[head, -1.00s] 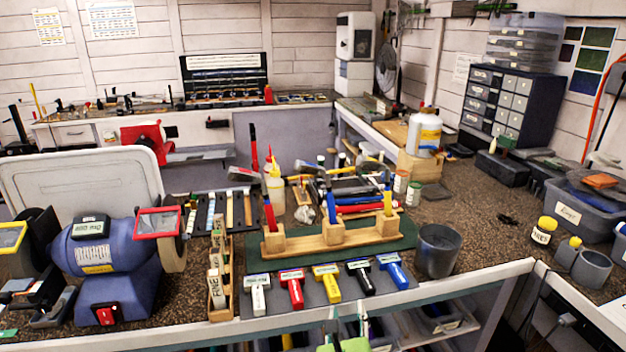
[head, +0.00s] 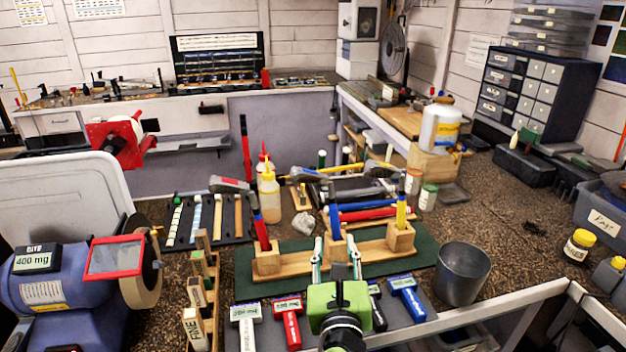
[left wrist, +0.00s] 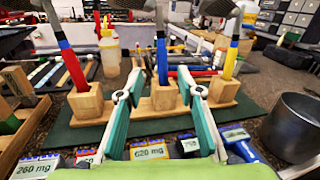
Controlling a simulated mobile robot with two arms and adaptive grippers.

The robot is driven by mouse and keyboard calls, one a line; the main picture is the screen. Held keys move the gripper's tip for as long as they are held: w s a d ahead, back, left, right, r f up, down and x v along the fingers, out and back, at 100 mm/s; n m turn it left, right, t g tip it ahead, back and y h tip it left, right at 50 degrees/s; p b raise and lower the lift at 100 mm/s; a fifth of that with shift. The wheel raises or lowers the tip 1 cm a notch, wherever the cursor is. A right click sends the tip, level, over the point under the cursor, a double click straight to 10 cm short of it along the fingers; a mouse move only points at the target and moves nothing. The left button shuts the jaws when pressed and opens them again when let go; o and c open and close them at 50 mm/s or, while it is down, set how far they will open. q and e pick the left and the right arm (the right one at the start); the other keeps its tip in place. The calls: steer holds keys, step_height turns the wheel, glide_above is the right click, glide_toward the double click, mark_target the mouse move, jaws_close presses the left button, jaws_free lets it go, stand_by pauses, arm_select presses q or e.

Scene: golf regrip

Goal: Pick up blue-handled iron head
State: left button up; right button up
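The blue-handled iron head stands in the middle block of the wooden stand (head: 290,257). Its blue handle (head: 335,222) is upright and its grey head (head: 309,175) is at the top. The handle (left wrist: 162,62) also shows in the left wrist view, lined up between my fingers but beyond their tips. My left gripper (head: 337,243) is open and empty, pointing at the middle block from the front; it also shows in the left wrist view (left wrist: 161,88). A red-handled club (head: 261,232) stands on the left and a yellow-handled one (head: 401,213) on the right. My right gripper is not in view.
The stand rests on a green mat (head: 425,250). Labelled coloured pieces, including a red one (head: 287,308) and a blue one (head: 405,290), lie in front. A grey cup (head: 463,275) stands right, a grinder (head: 60,290) left. A glue bottle (head: 269,195) stands behind.

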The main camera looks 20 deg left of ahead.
mark_target(334, 215)
arm_select(q)
steer(key=p+x, duration=0.1)
steer(key=x, duration=0.5)
steer(key=shift+w+r, duration=0.2)
steer(key=shift+w, duration=0.05)
steer(key=shift+w+a, duration=0.2)
steer(key=shift+w, duration=0.05)
steer(key=p+x, duration=0.1)
steer(key=x, duration=0.3)
steer(key=shift+w+d, duration=0.1)
steer(key=shift+d, duration=0.1)
steer(key=shift+w+a+f, duration=0.15)
steer(key=shift+w+a, duration=0.05)
steer(key=shift+w, duration=0.3)
steer(key=shift+s, duration=0.1)
jaws_close()
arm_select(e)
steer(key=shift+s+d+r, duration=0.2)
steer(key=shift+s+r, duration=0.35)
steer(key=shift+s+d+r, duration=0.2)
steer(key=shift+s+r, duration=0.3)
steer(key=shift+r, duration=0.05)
